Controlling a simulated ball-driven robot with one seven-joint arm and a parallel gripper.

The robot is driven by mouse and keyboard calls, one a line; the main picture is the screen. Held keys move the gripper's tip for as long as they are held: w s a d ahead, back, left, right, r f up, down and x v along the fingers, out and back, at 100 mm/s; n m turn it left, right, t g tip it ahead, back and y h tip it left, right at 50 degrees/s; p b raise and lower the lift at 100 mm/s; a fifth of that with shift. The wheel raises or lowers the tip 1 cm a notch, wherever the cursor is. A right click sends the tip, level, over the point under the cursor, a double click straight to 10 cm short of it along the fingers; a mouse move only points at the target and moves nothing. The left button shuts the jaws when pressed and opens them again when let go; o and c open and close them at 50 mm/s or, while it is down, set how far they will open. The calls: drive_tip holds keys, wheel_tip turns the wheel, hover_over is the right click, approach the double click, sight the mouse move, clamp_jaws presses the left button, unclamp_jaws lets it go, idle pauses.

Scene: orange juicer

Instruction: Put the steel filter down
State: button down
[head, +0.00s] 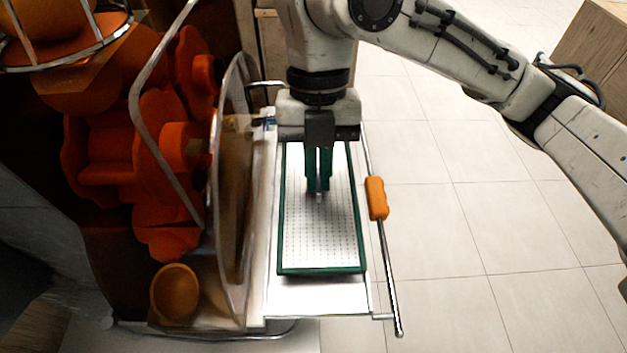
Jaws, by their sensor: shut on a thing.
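The steel filter (320,235) is a pale perforated rectangular sheet with a dark green rim. It lies flat, or nearly so, over a white tray (315,297) on the juicer's right side. My gripper (319,192) points down over the upper middle of the filter. Its green fingers are close together on a small part at the filter's middle. The arm and gripper hide the filter's far end. I cannot tell whether the filter touches the tray.
The juicer (145,160), with orange parts behind a clear curved cover (235,190), stands directly left. A metal bar (389,270) with an orange handle (377,198) runs along the tray's right side. Tiled floor at the right is clear. A wooden box (595,55) stands at top right.

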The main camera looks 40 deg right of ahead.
drive_tip(key=shift+w+a+f+p, duration=0.1)
drive_tip(key=shift+w+f+p, duration=0.05)
drive_tip(key=shift+f, duration=0.85)
drive_tip(key=shift+w+a+f+p, duration=0.1)
drive_tip(key=shift+w+f+p, duration=0.05)
drive_tip(key=shift+f, duration=0.8)
drive_tip(key=shift+f, duration=0.1)
drive_tip(key=c, duration=1.3)
unclamp_jaws()
drive_tip(key=shift+o, duration=0.2)
drive_tip(key=v, duration=1.2)
drive_tip(key=shift+b, duration=0.3)
